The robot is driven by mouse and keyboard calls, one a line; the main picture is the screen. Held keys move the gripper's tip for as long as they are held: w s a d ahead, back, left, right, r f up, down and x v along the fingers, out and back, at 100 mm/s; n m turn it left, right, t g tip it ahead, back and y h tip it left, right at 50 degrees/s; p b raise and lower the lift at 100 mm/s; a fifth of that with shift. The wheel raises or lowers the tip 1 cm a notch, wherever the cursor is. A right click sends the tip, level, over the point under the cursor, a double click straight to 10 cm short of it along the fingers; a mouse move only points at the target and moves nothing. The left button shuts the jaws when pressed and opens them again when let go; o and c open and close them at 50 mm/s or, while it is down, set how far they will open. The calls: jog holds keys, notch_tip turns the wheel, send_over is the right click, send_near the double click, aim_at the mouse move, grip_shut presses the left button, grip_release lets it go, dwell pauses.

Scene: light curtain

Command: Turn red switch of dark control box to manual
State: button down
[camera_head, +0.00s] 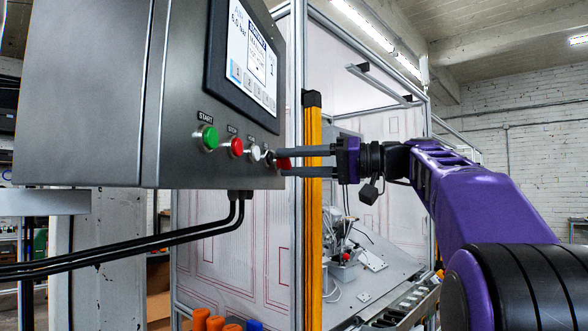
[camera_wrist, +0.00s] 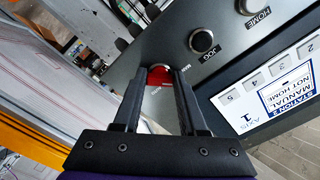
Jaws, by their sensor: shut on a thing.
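The dark control box (camera_head: 105,95) fills the upper left of the head view, and its front panel also shows in the wrist view (camera_wrist: 235,55). Its red switch (camera_head: 285,163) sits at the right end of the row of buttons. In the wrist view the red switch (camera_wrist: 158,76) lies between my fingertips. My gripper (camera_head: 281,162) reaches in from the right and is shut on the red switch, with a finger on either side. The fingers partly hide the switch and its small labels, so I cannot read its setting.
The box carries a green button (camera_head: 209,138), a red button (camera_head: 237,147) and a pale button (camera_head: 255,153). A screen (camera_wrist: 280,100) reads "STATION 2 MANUAL NOT HOME". A yellow light curtain post (camera_head: 313,220) stands close behind my fingers. Black cables (camera_head: 120,255) hang below the box.

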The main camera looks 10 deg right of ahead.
jog(key=shift+n, duration=0.3)
jog(key=shift+c, duration=2.3)
grip_release()
jog(key=shift+d, duration=0.1)
jog(key=p+v, duration=0.2)
jog(key=v, duration=1.5)
jog(key=shift+s, duration=0.15)
